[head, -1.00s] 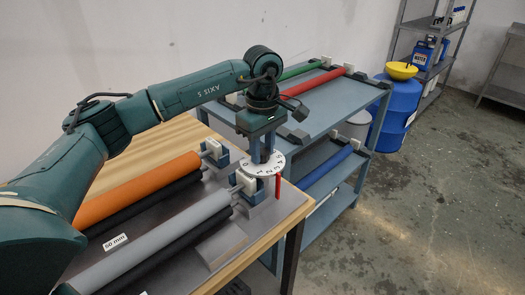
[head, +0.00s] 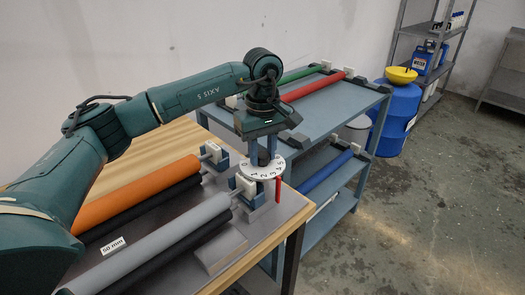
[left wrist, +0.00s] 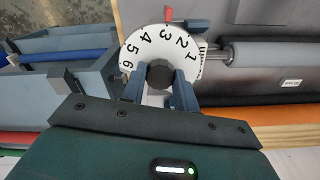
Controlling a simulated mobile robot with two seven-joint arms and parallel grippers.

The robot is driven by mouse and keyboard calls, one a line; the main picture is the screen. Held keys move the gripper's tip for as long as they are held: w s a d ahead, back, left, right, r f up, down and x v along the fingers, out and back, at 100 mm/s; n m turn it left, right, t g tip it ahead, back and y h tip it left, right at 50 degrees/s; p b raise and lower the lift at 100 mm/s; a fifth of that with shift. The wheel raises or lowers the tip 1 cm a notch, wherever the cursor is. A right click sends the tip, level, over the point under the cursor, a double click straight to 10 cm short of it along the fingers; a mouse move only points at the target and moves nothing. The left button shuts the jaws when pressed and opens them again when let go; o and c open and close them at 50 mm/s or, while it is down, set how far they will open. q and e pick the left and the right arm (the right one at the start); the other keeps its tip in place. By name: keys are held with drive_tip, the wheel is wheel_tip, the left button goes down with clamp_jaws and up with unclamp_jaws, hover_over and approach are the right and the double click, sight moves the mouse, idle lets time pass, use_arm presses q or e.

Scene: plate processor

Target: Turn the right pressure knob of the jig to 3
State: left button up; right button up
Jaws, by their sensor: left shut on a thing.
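The right pressure knob has a white dial (head: 262,174) with black numbers, at the right end of the jig's grey roller (head: 165,238). In the left wrist view the dial (left wrist: 140,50) shows 1 to 6. The 3 lies just below the red pointer (left wrist: 168,14), which also shows in the head view (head: 277,190). My left gripper (head: 264,152) points down over the dial. Its two fingers (left wrist: 158,90) are shut on the dark round knob (left wrist: 159,74) at the dial's centre. My right gripper is not in view.
An orange roller (head: 140,190) lies behind the grey one on the wooden table (head: 150,150). A blue cart (head: 330,112) with red, green and blue rollers stands to the right. A blue drum (head: 395,115) and shelf stand behind it. Floor at right is clear.

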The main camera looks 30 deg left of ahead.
sight(263, 155)
use_arm(q)
drive_tip(key=o, duration=1)
drive_tip(key=shift+r, duration=0.1)
wheel_tip(263, 155, up, 13)
drive_tip(key=shift+r, duration=0.1)
drive_tip(key=shift+d, duration=0.1)
